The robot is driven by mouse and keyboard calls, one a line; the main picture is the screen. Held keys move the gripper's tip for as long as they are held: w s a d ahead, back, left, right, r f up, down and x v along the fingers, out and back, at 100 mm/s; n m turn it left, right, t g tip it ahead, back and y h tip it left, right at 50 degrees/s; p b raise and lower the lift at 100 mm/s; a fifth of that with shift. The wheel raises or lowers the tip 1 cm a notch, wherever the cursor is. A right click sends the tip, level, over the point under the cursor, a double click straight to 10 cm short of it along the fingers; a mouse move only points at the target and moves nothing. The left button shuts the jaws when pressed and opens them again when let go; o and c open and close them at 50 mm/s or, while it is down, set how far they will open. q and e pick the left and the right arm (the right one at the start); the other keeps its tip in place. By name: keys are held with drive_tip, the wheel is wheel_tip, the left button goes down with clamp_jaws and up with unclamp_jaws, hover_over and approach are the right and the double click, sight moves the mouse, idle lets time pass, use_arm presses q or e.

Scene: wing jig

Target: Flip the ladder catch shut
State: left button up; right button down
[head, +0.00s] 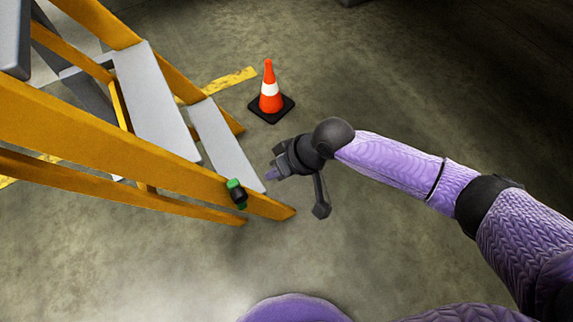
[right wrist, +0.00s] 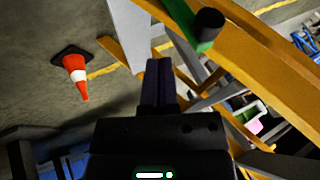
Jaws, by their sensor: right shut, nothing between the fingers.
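The yellow ladder (head: 130,147) with grey steps stands at the left in the head view. Its catch (head: 237,192), a small green piece with a black end, sits on the near side rail close to the lower end. In the right wrist view the green catch (right wrist: 186,22) is at the top, its black knob to the right. My right gripper (head: 271,174) is shut and empty, to the right of the catch and a little farther back, apart from it. Its closed fingers (right wrist: 160,66) point toward the ladder just below the catch in the right wrist view. My left gripper is not in view.
An orange and white traffic cone (head: 269,92) on a black base stands on the floor behind my right gripper. Yellow tape (head: 228,80) marks the floor near it. The concrete floor to the right and in front is clear. Colored items lie beyond the ladder in the right wrist view.

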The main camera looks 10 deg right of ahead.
sight(241, 201)
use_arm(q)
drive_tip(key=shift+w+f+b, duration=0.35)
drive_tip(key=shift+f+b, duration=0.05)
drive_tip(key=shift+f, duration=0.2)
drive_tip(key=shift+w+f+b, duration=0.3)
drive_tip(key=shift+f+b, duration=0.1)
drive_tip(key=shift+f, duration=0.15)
use_arm(e)
drive_tip(key=a, duration=0.1)
drive_tip(key=a+f, duration=0.1)
drive_tip(key=a, duration=0.1)
drive_tip(key=s+a, duration=0.1)
drive_tip(key=shift+a+f, duration=0.2)
drive_tip(key=shift+f, duration=0.2)
